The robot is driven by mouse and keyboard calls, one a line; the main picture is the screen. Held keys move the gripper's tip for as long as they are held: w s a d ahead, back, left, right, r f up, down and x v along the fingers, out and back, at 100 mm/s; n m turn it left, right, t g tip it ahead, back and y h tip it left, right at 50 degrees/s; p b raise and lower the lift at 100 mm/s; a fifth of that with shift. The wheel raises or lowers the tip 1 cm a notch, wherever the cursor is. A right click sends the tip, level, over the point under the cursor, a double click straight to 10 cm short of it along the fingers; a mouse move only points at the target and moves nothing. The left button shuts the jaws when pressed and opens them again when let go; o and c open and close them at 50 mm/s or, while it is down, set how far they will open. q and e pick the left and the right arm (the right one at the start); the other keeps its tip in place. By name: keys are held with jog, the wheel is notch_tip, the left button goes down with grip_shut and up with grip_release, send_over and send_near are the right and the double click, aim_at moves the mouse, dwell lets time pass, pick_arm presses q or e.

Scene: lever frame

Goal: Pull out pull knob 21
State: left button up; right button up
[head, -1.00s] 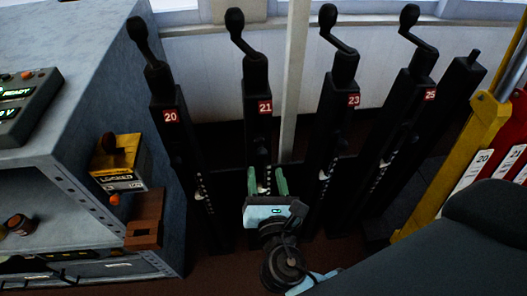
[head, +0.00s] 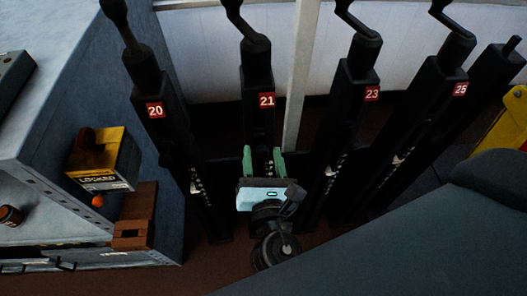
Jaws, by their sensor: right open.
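Lever post 21 (head: 259,85) is a black upright post with a crank handle on top and a red plate reading 21 (head: 266,101). My right gripper (head: 264,160) is in front of its lower part, with two green fingers pointing up the post and a gap between them. The fingers are open, one on each side of the post's middle. Pull knob 21 cannot be made out; the gripper covers that part of the post. I cannot tell whether the fingers touch the post. My left gripper is not in view.
Post 20 (head: 165,130) stands on the left, and posts 23 (head: 353,110) and 25 (head: 440,100) on the right, each with small pale parts low down. A yellow box (head: 103,155) sits on the grey cabinet at the left. A pale upright bar (head: 301,75) stands behind.

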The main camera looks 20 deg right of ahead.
grip_shut()
jog(key=shift+p+v, duration=0.6)
jog(key=shift+v, duration=0.7)
grip_release()
